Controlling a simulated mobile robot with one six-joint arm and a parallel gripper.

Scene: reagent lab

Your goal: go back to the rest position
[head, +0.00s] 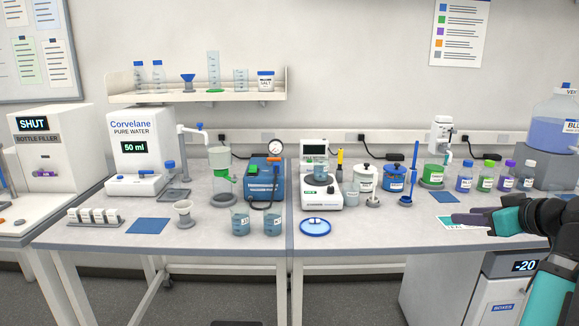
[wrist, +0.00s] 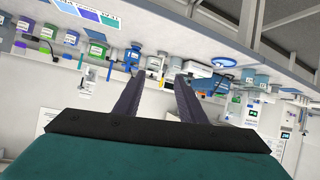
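My gripper (head: 458,219) is at the right of the head view, held in the air over the front right part of the bench (head: 380,262). Its dark fingers point left. In the wrist view my gripper (wrist: 158,78) shows two fingers standing apart with nothing held between them. The wrist picture is turned over, with the bench along its top. My teal arm enters the head view from the right edge. A white card with coloured patches (head: 462,223) lies on the bench by the fingers and is partly hidden by them.
Bottles with blue, green and purple caps (head: 485,177) stand behind my gripper. A blue-rimmed dish (head: 315,227), two beakers (head: 240,222) and a stirrer (head: 321,192) stand further left. A freezer (head: 495,285) is under the bench. The bench front between dish and gripper is clear.

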